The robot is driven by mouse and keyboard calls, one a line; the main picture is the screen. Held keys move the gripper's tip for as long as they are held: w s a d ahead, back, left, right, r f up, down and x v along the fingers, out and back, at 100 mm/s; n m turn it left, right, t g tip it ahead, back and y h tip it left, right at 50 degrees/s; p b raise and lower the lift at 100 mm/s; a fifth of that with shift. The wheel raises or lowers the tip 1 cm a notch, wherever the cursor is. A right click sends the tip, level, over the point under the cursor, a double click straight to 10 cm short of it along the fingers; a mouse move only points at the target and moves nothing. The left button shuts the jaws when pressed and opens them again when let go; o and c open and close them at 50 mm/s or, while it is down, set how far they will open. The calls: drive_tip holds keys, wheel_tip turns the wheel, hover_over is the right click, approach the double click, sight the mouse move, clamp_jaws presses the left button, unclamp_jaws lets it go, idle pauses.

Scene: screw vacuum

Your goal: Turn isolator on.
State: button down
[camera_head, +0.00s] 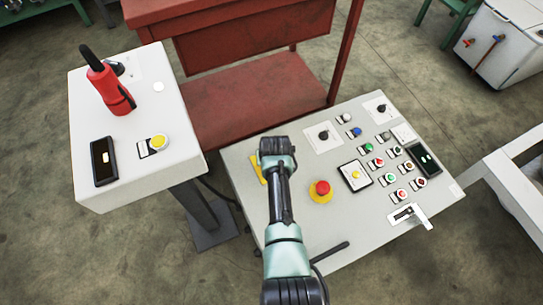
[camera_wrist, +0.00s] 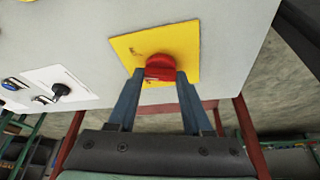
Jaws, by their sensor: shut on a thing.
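The isolator is a red rotary knob (camera_wrist: 160,66) on a square yellow plate (camera_wrist: 186,38) on the side of the grey control panel. In the wrist view my gripper (camera_wrist: 160,78) has one finger on each side of the knob and is shut on it. The knob's pointer position and the plate's markings are too small to read. In the head view my gripper (camera_head: 277,150) is at the panel's left edge. Only a strip of the yellow plate (camera_head: 257,170) shows there, and the knob is hidden behind my gripper.
The control panel (camera_head: 325,235) carries a red emergency button (camera_head: 321,190), several small buttons and black switches. A red metal bench (camera_head: 240,100) is behind. A black rod (camera_head: 330,253) lies near my arm.

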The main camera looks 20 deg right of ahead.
drive_tip(key=m, duration=0.2)
drive_tip(key=m+g+h+b, duration=0.1)
drive_tip(key=m, duration=0.2)
drive_tip(key=shift+a+h, duration=0.1)
drive_tip(key=shift+h, duration=0.2)
drive_tip(key=shift+m, duration=0.3)
drive_tip(key=shift+c, duration=1.6)
unclamp_jaws()
drive_tip(key=p+v, duration=0.6)
drive_tip(key=v, duration=0.7)
drive_tip(key=shift+p, duration=0.3)
drive_tip(key=shift+w+a, duration=0.1)
drive_tip(key=shift+w, duration=0.05)
